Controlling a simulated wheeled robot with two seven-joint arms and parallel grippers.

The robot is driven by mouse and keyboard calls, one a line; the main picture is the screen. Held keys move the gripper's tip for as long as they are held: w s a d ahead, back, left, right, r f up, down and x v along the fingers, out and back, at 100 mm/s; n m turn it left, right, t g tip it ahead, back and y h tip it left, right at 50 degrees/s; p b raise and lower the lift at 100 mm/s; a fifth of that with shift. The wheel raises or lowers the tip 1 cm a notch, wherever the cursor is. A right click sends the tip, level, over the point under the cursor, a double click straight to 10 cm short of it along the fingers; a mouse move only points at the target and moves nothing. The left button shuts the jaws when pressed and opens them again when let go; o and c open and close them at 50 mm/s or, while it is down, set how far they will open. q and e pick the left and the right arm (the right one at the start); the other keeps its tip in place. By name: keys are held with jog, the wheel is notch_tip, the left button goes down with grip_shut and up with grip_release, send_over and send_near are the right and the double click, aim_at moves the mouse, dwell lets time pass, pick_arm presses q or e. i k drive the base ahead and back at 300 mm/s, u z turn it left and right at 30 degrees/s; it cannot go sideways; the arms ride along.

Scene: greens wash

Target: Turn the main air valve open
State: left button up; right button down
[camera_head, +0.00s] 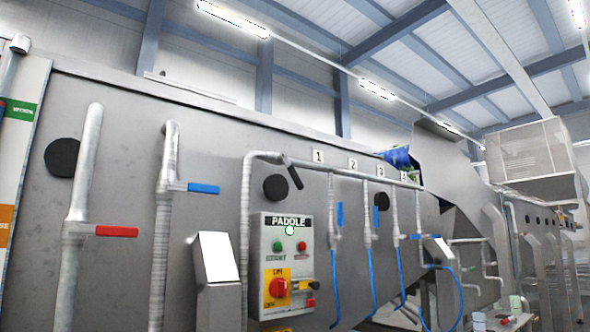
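A grey pipe (262,156) runs across the machine's steel side and feeds numbered drop pipes with blue hoses. A black lever (293,172) sits on it, tilted down to the right; it looks like the main air valve, but no label confirms this. Each drop pipe has a small blue handle, such as the one under number 1 (340,215). A red handle (117,231) lies level on the far left pipe, and a blue handle (203,188) lies level on the pipe beside it. Neither of my grippers is in view.
A PADDLE control panel (287,266) with green and red buttons and a red knob on yellow is below the lever. A steel post with a slanted top (216,258) stands in front, left of the panel. Round black discs (62,157) dot the wall.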

aim_at(299, 183)
jog(key=u, duration=0.65)
jog(key=i, duration=1.45)
jog(key=z, duration=0.75)
